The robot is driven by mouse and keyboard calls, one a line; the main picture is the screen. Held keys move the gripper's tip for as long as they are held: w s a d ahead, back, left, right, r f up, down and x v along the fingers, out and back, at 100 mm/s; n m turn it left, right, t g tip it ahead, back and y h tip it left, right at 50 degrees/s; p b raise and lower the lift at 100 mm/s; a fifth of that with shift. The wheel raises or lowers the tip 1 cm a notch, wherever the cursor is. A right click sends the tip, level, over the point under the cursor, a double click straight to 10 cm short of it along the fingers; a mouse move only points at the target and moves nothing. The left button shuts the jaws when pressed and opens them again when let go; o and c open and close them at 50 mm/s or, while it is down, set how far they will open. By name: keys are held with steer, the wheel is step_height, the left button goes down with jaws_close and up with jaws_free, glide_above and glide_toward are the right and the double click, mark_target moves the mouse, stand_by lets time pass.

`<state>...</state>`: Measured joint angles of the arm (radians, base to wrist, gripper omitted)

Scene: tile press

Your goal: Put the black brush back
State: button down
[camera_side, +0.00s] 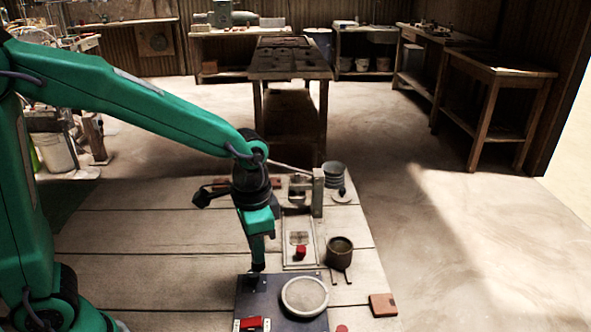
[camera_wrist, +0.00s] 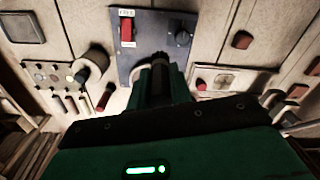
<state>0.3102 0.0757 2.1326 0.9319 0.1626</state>
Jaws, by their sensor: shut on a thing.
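My gripper (camera_side: 257,262) points down over the far left part of the dark blue panel (camera_side: 272,282). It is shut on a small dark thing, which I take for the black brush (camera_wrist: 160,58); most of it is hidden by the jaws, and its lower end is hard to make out. In the wrist view the jaws stand in front of the panel (camera_wrist: 150,16), below its red switch (camera_wrist: 126,30) and dark knob (camera_wrist: 182,38). I cannot tell whether the brush touches the panel.
A round pale dish (camera_side: 304,296) lies on the panel, right of my gripper. The planks to the left are mostly clear.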

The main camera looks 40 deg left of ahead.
steer(key=w+a+f, duration=0.6)
steer(key=a+f, duration=0.1)
steer(key=a, duration=0.3)
steer(key=shift+w+f, duration=0.1)
steer(key=shift+f, duration=1.95)
steer(key=shift+f, duration=0.1)
steer(key=c, duration=1.3)
jaws_free()
step_height(320, 180, up, 12)
steer(key=shift+r, duration=0.15)
